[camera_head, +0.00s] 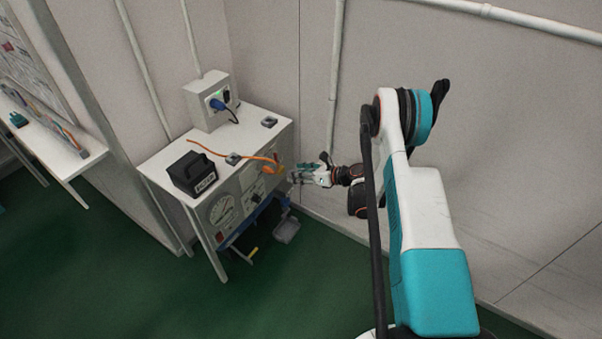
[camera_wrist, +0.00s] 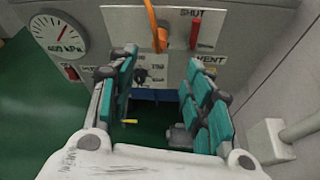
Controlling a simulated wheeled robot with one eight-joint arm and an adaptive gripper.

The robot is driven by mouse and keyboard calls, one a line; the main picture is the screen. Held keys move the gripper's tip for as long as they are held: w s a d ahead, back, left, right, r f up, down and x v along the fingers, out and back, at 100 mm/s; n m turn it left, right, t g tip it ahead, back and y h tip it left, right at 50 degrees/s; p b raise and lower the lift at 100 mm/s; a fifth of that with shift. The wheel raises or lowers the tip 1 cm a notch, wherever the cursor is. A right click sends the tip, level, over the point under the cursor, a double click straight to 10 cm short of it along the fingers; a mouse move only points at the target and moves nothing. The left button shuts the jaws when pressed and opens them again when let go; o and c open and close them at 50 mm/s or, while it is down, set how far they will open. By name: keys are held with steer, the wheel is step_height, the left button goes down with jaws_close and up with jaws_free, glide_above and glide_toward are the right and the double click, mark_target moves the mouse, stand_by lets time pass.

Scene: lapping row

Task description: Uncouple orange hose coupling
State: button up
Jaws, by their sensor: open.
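The orange hose (camera_head: 262,157) lies across the white bench top and bends over its edge to the front panel. Its orange coupling (camera_head: 273,169) sits at the panel. In the wrist view the hose (camera_wrist: 151,12) comes down from the top to the coupling (camera_wrist: 161,40), which is attached at the panel beside a red lever. My gripper (camera_head: 293,177) is just in front of the panel, close to the coupling. In the wrist view its teal fingers (camera_wrist: 160,80) are spread apart with nothing between them. The coupling appears beyond the fingertips, apart from them.
The red lever (camera_wrist: 196,29) is between the SHUT and VENT labels. A gauge (camera_wrist: 57,35) and a black knob (camera_wrist: 141,75) are on the panel. A black box (camera_head: 192,174) and a grey socket unit (camera_head: 210,101) stand on the bench. A wall pipe (camera_head: 336,80) runs nearby.

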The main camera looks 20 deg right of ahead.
mark_target(272, 170)
steer(key=b+x, duration=0.4)
steer(key=x, duration=0.9)
steer(key=shift+w, duration=0.1)
steer(key=shift+c, duration=0.6)
jaws_close()
steer(key=shift+s+d, duration=0.45)
steer(key=shift+s, duration=0.2)
steer(key=shift+s+d, duration=0.45)
steer(key=shift+s, duration=0.15)
steer(key=shift+s+d, duration=0.5)
steer(key=shift+s, duration=0.25)
steer(key=shift+s+d, duration=0.55)
steer(key=shift+s, duration=0.2)
